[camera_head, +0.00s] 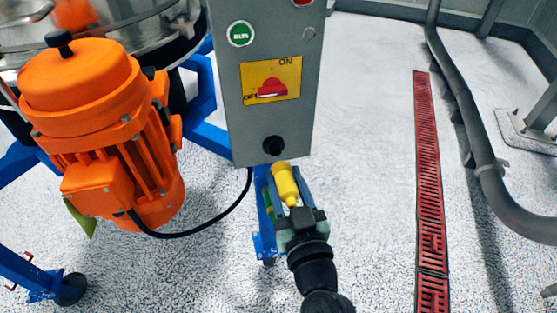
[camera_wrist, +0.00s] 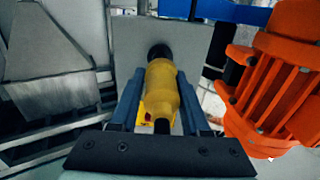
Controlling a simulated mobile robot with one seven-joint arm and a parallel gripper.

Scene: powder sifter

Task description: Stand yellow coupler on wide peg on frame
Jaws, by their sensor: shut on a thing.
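The yellow coupler (camera_head: 285,184) is a bottle-like cylinder below the grey control box. In the wrist view the yellow coupler (camera_wrist: 162,88) lies lengthwise between the two dark blue fingers of my gripper (camera_wrist: 160,98). In the head view my gripper (camera_head: 286,187) reaches up from the lower edge and is shut on the coupler. The blue frame (camera_head: 205,95) carries the machine, and a blue part with a small green piece shows just left of my gripper. I cannot make out the wide peg in either view.
The grey control box (camera_head: 268,120) with a black knob (camera_head: 273,146) hangs just beyond the coupler. An orange motor (camera_head: 110,130) and a black cable (camera_head: 215,223) are to the left. Speckled floor is clear to the right, up to a red drain grate (camera_head: 429,170) and grey pipe (camera_head: 468,110).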

